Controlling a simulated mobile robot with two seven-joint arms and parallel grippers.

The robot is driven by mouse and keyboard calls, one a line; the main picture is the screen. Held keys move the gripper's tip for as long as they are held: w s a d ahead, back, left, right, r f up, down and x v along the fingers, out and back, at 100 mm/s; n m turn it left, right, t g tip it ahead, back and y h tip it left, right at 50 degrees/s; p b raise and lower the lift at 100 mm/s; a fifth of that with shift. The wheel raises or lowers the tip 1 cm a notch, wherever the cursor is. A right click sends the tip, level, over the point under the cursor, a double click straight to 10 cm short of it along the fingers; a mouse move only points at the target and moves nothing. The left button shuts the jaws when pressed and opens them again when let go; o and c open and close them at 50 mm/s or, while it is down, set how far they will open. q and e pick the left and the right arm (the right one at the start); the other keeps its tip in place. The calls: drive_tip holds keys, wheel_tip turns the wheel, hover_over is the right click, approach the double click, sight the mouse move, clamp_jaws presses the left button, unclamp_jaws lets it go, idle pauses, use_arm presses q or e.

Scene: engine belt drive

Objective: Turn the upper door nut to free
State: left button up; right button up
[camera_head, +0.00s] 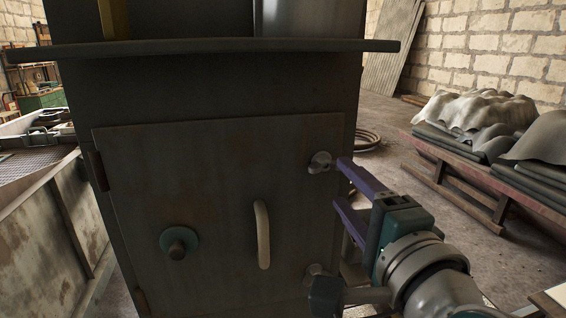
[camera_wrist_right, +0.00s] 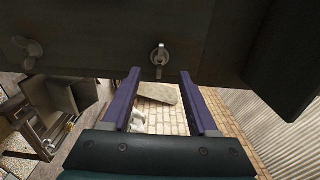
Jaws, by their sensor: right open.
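The upper door nut (camera_head: 321,162) is a pale metal wing-type nut at the upper right edge of the grey-green cabinet door (camera_head: 220,190). My right gripper (camera_head: 341,183) is open and empty at the door's right edge, its purple fingers pointing toward the nut. In the right wrist view the upper nut (camera_wrist_right: 159,57) shows just beyond the gap between the open fingertips (camera_wrist_right: 160,73), roughly centred. No contact is visible. The lower door nut (camera_head: 314,269) is partly hidden by my right arm; it also shows in the wrist view (camera_wrist_right: 28,48). My left gripper is out of view.
The door carries a pale curved handle (camera_head: 262,234) and a round teal knob (camera_head: 178,244). A ledge (camera_head: 220,46) juts out above the door. A pallet with covered stacks (camera_head: 470,180) stands at right, with open floor between it and the cabinet.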

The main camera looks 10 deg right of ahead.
sight(325, 166)
drive_tip(key=shift+w+a, duration=0.1)
drive_tip(key=shift+w, duration=3.1)
drive_tip(key=shift+c, duration=0.3)
clamp_jaws()
